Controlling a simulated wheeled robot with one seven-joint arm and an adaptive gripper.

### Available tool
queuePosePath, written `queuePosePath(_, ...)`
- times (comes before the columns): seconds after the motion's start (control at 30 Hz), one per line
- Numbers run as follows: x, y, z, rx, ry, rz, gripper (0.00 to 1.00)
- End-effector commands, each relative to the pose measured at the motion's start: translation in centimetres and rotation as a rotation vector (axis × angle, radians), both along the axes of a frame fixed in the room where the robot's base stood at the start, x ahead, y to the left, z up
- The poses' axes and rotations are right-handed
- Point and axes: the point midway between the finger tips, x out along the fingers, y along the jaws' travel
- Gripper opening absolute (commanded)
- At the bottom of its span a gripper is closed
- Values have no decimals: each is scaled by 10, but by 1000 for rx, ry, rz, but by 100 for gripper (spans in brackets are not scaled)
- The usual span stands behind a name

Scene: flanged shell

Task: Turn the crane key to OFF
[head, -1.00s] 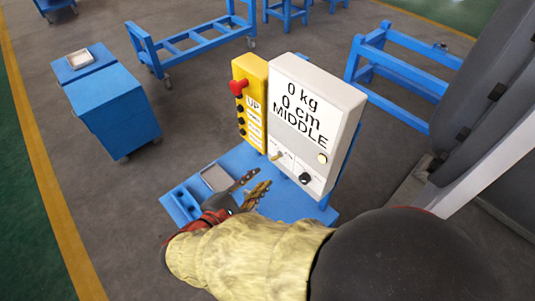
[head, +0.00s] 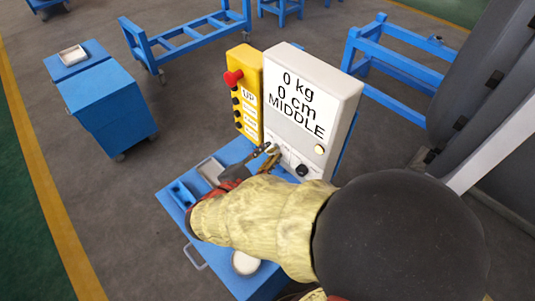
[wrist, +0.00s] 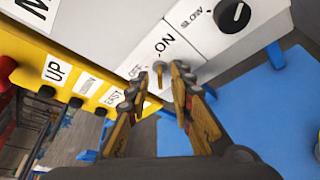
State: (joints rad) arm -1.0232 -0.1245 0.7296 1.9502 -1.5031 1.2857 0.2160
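The crane key (wrist: 159,72) is a small brass-coloured key on the lower front of the white control box (head: 312,95). In the wrist view it shows between an OFF label (wrist: 134,70) and a larger ON label (wrist: 164,43); which one it points to I cannot tell. My gripper (wrist: 157,78) is open, with one finger on each side of the key. Whether either finger touches it I cannot tell. In the head view my gripper (head: 268,158) is at the box's lower left, and the key is hard to make out there.
A yellow button panel (head: 245,95) with a red knob adjoins the box on the left. A black SLOW dial (wrist: 234,14) lies right of the key. A blue stand top (head: 225,160) with a small tray (head: 211,170) is below. A blue cabinet (head: 108,105) stands left.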

Motion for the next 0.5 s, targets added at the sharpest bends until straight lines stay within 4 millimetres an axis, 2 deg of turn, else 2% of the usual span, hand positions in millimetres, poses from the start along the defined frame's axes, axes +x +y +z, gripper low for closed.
queuePosePath(0.1, 0, 0, 0, 0, 0, 0, 22)
queuePosePath(0.5, 0, 0, 0, 0, 1, -1, 0)
